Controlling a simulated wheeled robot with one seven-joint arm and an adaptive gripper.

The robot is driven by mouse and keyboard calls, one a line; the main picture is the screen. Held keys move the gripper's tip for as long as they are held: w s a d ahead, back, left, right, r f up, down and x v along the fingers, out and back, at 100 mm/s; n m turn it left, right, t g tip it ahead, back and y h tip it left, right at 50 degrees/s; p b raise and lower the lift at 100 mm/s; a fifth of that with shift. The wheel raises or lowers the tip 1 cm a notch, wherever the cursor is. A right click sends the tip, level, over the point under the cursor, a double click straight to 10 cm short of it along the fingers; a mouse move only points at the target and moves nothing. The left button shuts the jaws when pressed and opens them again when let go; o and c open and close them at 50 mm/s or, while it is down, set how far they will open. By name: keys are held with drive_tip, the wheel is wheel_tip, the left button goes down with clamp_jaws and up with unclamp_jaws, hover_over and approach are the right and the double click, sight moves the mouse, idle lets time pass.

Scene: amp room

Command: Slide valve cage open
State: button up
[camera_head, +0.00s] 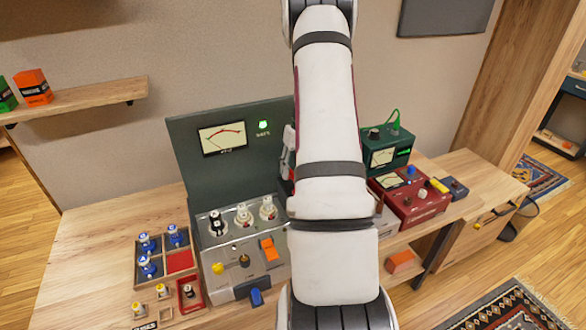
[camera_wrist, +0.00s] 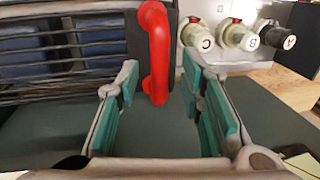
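The valve cage (camera_wrist: 60,85) shows at the left of the wrist view as dark horizontal bars with blue shapes behind them. A red upright handle (camera_wrist: 157,40) stands at its right end. My gripper (camera_wrist: 160,80) is open, with teal-padded fingers. The handle appears between the fingers in the picture, with a gap visible on each side; I see no contact. In the head view my arm covers the gripper, the cage and the handle. The green-grey amp unit (camera_head: 188,145) with a lit meter stands left of my arm.
Three valves stand on the unit: one dark (camera_head: 217,223) and two white (camera_head: 243,214). A wooden tray (camera_head: 151,246) holding blue-and-white parts lies to the left. A red box (camera_head: 412,204) and a green meter box (camera_head: 387,146) stand to the right. The bench's left end is clear.

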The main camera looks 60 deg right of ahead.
drive_tip(key=shift+r, duration=0.15)
wheel_tip(320, 180, up, 12)
drive_tip(key=s+d, duration=0.1)
drive_tip(key=d, duration=0.1)
drive_tip(key=shift+s+f, duration=0.15)
drive_tip(key=shift+f, duration=0.1)
idle(0.4)
